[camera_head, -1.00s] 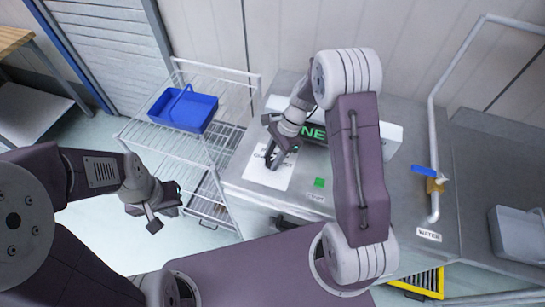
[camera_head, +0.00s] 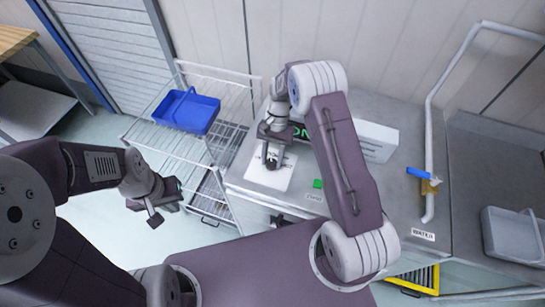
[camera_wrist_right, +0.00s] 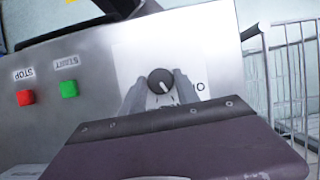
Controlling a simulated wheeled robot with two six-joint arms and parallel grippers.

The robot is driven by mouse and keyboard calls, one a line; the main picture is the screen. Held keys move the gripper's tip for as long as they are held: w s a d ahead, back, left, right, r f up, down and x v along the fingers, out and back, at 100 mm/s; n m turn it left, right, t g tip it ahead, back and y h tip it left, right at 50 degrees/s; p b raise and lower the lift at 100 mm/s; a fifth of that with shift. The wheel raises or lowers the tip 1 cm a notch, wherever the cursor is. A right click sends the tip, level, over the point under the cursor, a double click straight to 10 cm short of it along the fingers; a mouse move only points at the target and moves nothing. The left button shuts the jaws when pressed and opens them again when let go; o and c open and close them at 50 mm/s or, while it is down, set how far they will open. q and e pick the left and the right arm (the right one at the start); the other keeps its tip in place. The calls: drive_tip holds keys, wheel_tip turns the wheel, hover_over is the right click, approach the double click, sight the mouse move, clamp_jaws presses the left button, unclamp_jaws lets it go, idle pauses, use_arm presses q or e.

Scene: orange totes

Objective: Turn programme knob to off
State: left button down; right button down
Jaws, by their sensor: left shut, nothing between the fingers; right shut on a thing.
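The programme knob (camera_wrist_right: 160,80) is black and round with a white pointer line, on a white panel (camera_wrist_right: 205,60) on the machine's grey top. In the right wrist view its pointer points down and slightly right. My right gripper (camera_head: 270,160) is over this white panel. Its two fingers (camera_wrist_right: 160,91) are shut on the knob, one on each side. The panel's lettering is partly hidden by the fingers. My left gripper (camera_head: 158,207) is shut and empty, held out to the left over the floor, away from the machine.
A green START button (camera_wrist_right: 69,89) and a red STOP button (camera_wrist_right: 26,98) sit beside the panel. A white wire rack (camera_head: 150,132) with a blue tray (camera_head: 186,110) stands left of the machine. A pipe with a blue-handled valve (camera_head: 420,173) stands at right.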

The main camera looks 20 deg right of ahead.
drive_tip(key=n+h, duration=0.1)
drive_tip(key=n, duration=0.3)
drive_tip(key=shift+w+a+n+h, duration=0.1)
drive_tip(key=shift+a+n+h, duration=0.05)
drive_tip(key=shift+n+h, duration=0.2)
drive_tip(key=shift+a+n+h, duration=0.1)
drive_tip(key=shift+n+h, duration=0.65)
drive_tip(key=shift+n, duration=1.1)
drive_tip(key=c, duration=0.9)
unclamp_jaws()
drive_tip(key=shift+w+r, duration=0.15)
drive_tip(key=shift+r, duration=0.15)
drive_tip(key=b+v, duration=0.1)
drive_tip(key=v, duration=0.7)
drive_tip(key=shift+w+a+r, duration=0.1)
drive_tip(key=shift+w+r, duration=0.05)
drive_tip(key=shift+r, duration=0.05)
